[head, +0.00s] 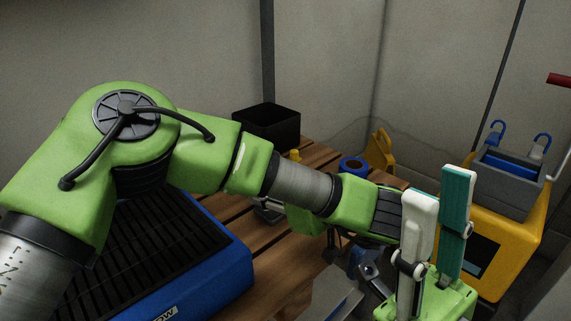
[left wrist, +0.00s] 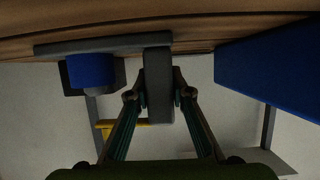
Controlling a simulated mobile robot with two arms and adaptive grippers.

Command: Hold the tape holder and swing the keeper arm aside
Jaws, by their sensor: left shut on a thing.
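In the left wrist view, which is upside down, my left gripper (left wrist: 158,97) is shut on a grey upright bar of the tape holder (left wrist: 62,48). A blue tape roll (left wrist: 90,70) sits on the holder's long grey base, beside the bar. I cannot make out the keeper arm as a separate part. In the head view, my left forearm and wrist hide most of the holder and the left fingertips. A blue roll (head: 352,162) shows behind that wrist. My right gripper (head: 438,185) points upward at the lower right, fingers apart and empty, away from the holder.
A blue case with a black ribbed top (head: 225,262) fills the table's left. It also shows in the left wrist view (left wrist: 275,62). A black bin (head: 268,127) stands at the table's back. A yellow cart (head: 515,225) with a grey bucket (head: 505,185) stands right, beyond my right gripper.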

